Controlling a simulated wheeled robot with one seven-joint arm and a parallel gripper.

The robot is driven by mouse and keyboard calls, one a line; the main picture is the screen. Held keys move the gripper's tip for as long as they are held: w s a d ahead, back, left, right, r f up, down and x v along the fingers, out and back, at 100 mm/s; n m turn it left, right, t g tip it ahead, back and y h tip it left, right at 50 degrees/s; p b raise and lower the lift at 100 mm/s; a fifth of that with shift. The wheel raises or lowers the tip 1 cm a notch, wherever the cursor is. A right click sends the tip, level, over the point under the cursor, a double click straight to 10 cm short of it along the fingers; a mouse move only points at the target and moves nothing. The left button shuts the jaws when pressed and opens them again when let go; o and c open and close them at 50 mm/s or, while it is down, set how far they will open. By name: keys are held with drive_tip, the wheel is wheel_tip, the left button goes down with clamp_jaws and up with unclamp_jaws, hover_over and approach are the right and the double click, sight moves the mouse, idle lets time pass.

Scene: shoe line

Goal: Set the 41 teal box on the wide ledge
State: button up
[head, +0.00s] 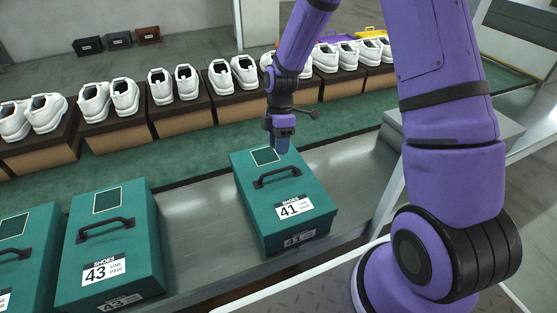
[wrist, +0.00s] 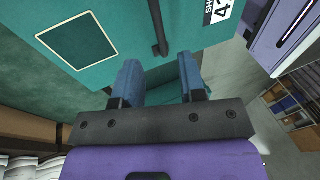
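The 41 teal box (head: 285,222) stands upright on a grey metal surface in the head view, with a black handle (head: 276,176) on its lid and a white "41" label. My gripper (head: 280,146) is at the lid's far edge, beyond the handle. In the wrist view, the fingers of my gripper (wrist: 160,80) are apart, with nothing clearly held between them. The teal box (wrist: 200,30) and its handle (wrist: 158,25) lie ahead of the fingertips; contact cannot be told. Which surface is the wide ledge is unclear; the bare metal strip (head: 355,165) extends right of the box.
The 43 teal box (head: 110,245) and another teal box (head: 25,255) stand to the left. White shoes (head: 175,82) on brown boxes line the far side, beyond a green strip (head: 145,162). Bare metal shows between the 43 and 41 boxes.

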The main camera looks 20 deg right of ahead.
drive_tip(key=s+d+r+m+t+h, duration=0.15)
drive_tip(key=s+r+m, duration=0.3)
drive_tip(key=r, duration=0.75)
drive_tip(key=s+d+r+m+t, duration=0.25)
drive_tip(key=s+r+m, duration=0.2)
drive_tip(key=r, duration=0.75)
drive_tip(key=s+r+m+t, duration=0.2)
drive_tip(key=s+r+m, duration=0.2)
drive_tip(key=s, duration=0.4)
drive_tip(key=s+d+r+m+t, duration=0.1)
drive_tip(key=s+r+m, duration=0.3)
drive_tip(key=s, duration=0.4)
drive_tip(key=shift+s+d+r+m+t, duration=0.3)
drive_tip(key=shift+r+m+t, duration=0.1)
drive_tip(key=shift+t, duration=0.5)
